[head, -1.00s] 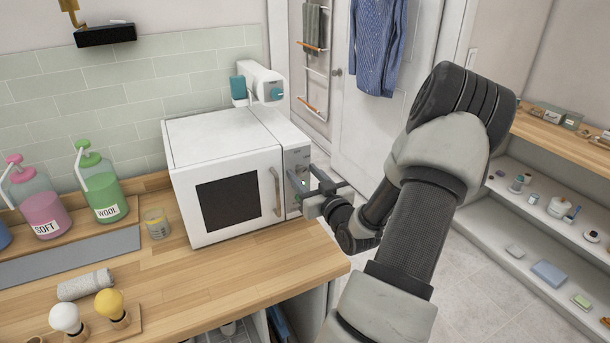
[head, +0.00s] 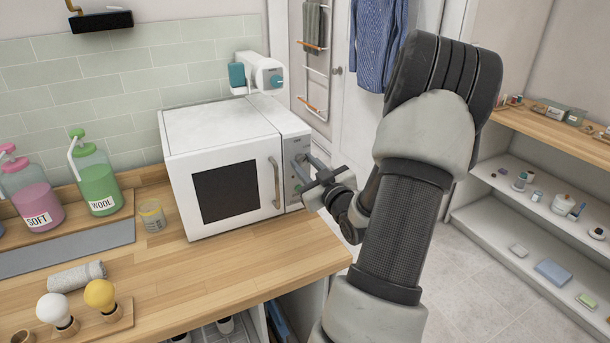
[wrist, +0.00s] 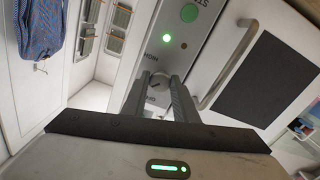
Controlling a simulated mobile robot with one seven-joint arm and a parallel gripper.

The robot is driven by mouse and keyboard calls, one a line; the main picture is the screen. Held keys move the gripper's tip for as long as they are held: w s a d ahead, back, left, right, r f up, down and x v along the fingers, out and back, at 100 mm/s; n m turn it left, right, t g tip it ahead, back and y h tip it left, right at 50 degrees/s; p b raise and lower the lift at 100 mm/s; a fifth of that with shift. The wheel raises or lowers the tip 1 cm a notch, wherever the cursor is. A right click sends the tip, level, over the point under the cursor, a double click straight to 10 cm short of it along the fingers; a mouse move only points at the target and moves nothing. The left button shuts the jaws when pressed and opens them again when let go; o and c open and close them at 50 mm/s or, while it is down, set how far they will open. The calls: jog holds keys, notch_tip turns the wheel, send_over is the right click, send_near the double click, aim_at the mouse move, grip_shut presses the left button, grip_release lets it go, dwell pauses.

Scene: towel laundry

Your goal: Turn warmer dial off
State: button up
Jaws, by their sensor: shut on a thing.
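The warmer is a white box (head: 222,132) on the wooden counter, with a dark window, a metal handle and a grey control panel on its right side. In the wrist view the panel (wrist: 205,48) shows a green button, a lit green light, an unlit brownish light and lettering reading HIGH. The dial (wrist: 159,78) is a small pale knob below the lights, mostly hidden between the fingers. My gripper (wrist: 160,84) is shut on the dial, one finger on each side. In the head view my gripper (head: 303,175) is at the panel, and the dial is hidden there.
The warmer's handle (head: 276,183) is just left of my gripper. A white and teal device (head: 262,72) stands behind the warmer. Open floor lies right.

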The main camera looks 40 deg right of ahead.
jog(key=n+b, duration=0.2)
jog(key=b, duration=0.1)
jog(key=n+b, duration=0.1)
jog(key=b, duration=0.2)
jog(key=n+b, duration=0.2)
jog(key=b, duration=0.1)
jog(key=shift+f+n, duration=0.3)
jog(key=shift+f, duration=0.05)
jog(key=n+b, duration=0.2)
jog(key=b, duration=0.2)
jog(key=shift+r+n, duration=0.2)
jog(key=shift+n, duration=0.2)
jog(key=shift+b, duration=0.45)
jog(key=shift+d+r+n, duration=0.1)
jog(key=shift+r+n, duration=0.05)
jog(key=shift+n, duration=0.25)
jog(key=o, duration=1)
jog(key=p+v, duration=0.1)
jog(key=v, duration=1.6)
jog(key=shift+s, duration=0.25)
jog(key=shift+w, duration=0.1)
